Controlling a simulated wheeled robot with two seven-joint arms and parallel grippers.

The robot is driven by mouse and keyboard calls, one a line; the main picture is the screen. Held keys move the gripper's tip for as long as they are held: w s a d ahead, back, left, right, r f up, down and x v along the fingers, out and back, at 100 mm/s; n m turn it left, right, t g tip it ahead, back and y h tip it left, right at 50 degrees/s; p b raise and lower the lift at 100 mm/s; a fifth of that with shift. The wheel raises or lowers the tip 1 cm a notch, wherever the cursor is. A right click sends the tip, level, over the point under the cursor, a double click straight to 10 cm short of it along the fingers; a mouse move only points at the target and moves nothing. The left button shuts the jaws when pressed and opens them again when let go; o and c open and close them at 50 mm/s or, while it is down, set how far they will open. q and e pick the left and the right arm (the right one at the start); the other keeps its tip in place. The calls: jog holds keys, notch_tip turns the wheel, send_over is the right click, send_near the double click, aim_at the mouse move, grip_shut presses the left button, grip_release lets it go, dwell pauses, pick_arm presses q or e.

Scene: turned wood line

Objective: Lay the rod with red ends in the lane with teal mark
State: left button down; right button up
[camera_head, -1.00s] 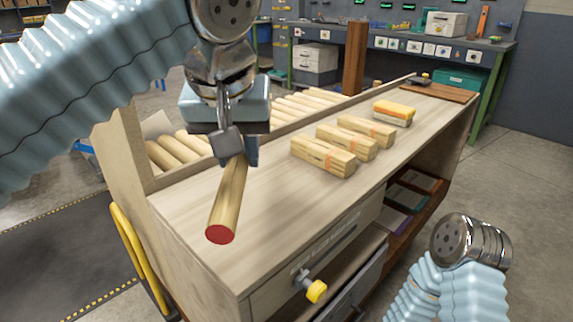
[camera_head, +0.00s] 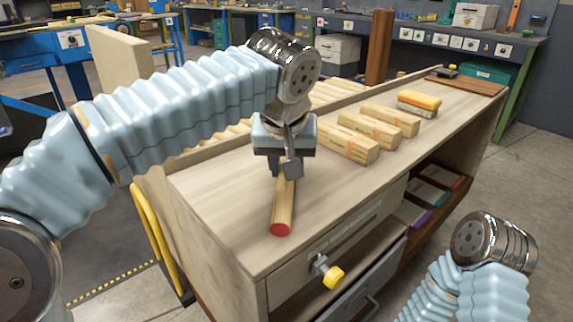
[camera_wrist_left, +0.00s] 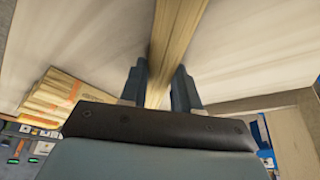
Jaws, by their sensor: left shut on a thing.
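A pale wooden rod (camera_head: 285,206) with a red end facing the head camera is held by my left gripper (camera_head: 280,170). The rod points down and toward the front of the bench, over its pale top (camera_head: 235,205). In the left wrist view the rod (camera_wrist_left: 174,38) runs between the two fingers of the left gripper (camera_wrist_left: 160,80), which are shut on it. Its far end is hidden behind the gripper. I cannot tell whether the rod touches the bench top. No teal lane mark can be made out. My right gripper is out of view; only part of that arm shows.
Several wooden blocks with orange bands (camera_head: 345,142) lie on the bench top to the right of the gripper, with a yellow-and-orange block (camera_head: 419,102) beyond. A low rail borders the back, with several more rods (camera_head: 215,136) behind it. The front right top is clear.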

pick_arm(q)
jog(key=shift+f, duration=0.15)
jog(key=c, duration=0.8)
grip_release()
